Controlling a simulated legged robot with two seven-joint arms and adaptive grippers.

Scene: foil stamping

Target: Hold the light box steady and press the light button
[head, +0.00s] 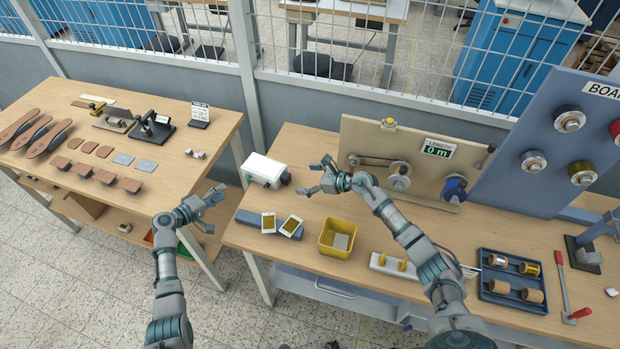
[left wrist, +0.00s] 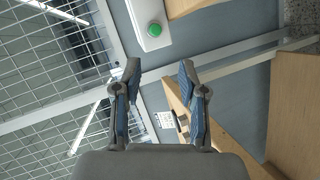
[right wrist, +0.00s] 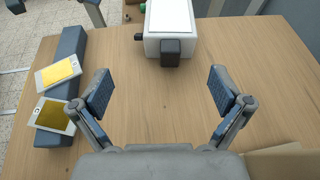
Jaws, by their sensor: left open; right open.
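The light box (head: 263,170) is a white box with a green button, standing at the left end of the right-hand table. In the left wrist view the light box (left wrist: 150,22) shows its round green button (left wrist: 155,30) beyond the fingertips. In the right wrist view the light box (right wrist: 169,28) stands ahead, with a dark block on its near side. My left gripper (head: 215,209) is open and empty, left of the box and apart from it. My right gripper (head: 314,179) is open and empty, just right of the box, not touching it.
Two white cards with gold faces (head: 268,222) lean on a blue bar in front of the box. A yellow bin (head: 337,238) stands to their right. A tan panel with a length counter (head: 438,149) stands behind my right arm. A gap separates the left table (head: 190,160) from this one.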

